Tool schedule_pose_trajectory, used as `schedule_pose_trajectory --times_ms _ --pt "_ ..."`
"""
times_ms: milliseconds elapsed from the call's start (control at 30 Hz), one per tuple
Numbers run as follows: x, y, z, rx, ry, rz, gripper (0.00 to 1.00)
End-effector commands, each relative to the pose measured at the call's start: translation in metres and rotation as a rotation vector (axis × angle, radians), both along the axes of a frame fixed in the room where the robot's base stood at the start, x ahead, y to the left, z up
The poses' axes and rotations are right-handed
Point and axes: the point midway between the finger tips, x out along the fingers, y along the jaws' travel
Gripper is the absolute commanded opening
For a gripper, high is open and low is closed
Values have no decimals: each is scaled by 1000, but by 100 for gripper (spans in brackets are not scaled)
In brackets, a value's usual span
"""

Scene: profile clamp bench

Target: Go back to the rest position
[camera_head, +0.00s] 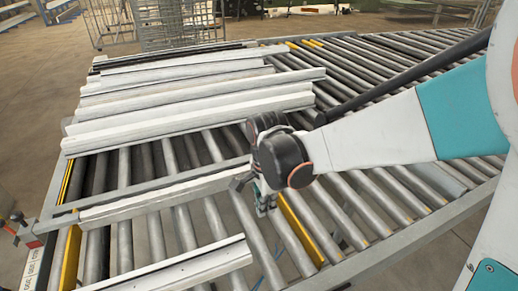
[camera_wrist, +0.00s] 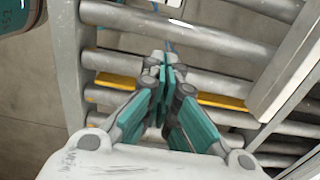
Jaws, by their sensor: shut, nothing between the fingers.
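My gripper (camera_head: 264,199) points down over the roller bench (camera_head: 325,215), beside the right end of a pale profile (camera_head: 150,204). In the wrist view my gripper (camera_wrist: 166,72) has its teal fingers together with nothing between them. The rollers (camera_wrist: 200,40) and a yellow strip (camera_wrist: 215,100) show beneath the fingers. The wrist view also shows a pale bar (camera_wrist: 288,75) to the right, apart from the fingers. My forearm hides part of the bench at the right in the head view.
Several long pale profiles (camera_head: 185,103) lie side by side on the far left of the bench. Another profile (camera_head: 185,268) lies at the front. A red-marked clamp part (camera_head: 30,243) and a scale (camera_head: 33,268) are at the left edge. A wire cage (camera_head: 150,22) stands behind.

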Motion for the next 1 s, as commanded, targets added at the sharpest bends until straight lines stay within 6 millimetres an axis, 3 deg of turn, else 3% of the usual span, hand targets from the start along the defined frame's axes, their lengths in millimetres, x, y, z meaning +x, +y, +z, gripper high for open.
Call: schedule_pose_trajectory --times_ms 267,667,1000 --pt "-3 -17 0 16 -40 89 0" --pt "-45 -75 -2 -30 -278 558 0" --pt "-88 -117 -28 -205 -457 953 0"
